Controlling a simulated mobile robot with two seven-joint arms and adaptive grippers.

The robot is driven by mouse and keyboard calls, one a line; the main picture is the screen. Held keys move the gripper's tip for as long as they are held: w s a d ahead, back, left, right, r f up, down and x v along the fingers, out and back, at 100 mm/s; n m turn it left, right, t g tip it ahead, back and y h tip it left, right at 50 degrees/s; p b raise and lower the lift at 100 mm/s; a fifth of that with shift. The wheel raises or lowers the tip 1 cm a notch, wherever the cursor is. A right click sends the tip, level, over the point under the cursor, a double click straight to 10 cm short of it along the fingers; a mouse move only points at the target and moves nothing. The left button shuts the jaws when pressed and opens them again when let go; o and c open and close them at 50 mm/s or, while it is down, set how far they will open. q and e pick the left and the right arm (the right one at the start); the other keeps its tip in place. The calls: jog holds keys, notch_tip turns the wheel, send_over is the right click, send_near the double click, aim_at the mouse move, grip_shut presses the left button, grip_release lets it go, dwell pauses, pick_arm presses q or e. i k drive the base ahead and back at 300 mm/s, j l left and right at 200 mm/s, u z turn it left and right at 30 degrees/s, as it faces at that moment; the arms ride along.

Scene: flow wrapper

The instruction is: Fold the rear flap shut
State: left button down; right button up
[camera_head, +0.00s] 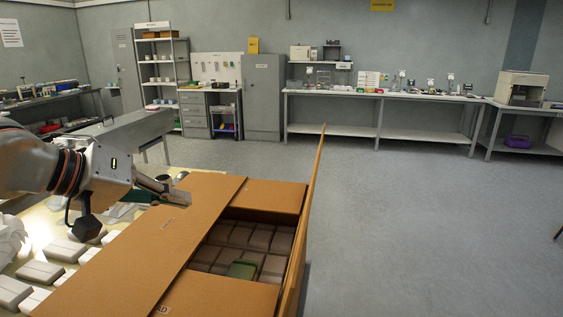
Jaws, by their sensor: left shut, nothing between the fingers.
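An open cardboard box (215,297) stands at the lower middle. Its long left flap (140,245) lies flat over the left side of the opening. A short far flap (268,196) and a short near flap (215,295) lie folded inward, their left ends under the long flap. The long right flap (310,195) stands nearly upright. Through the gap I see rows of grey-brown packs (255,238) and one green pack (242,269). My left gripper (178,194) is shut and empty at the far left part of the long left flap; I cannot tell if it touches. My right gripper is out of view.
Several pale wrapped packs (40,272) lie on the table left of the box. A grey conveyor-like bench (140,130) stands beyond. The floor (430,230) right of the box is clear. Workbenches (390,97) and cabinets (264,95) line the far wall.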

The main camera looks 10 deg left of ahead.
aim_at(290, 287)
jog(key=k, duration=1)
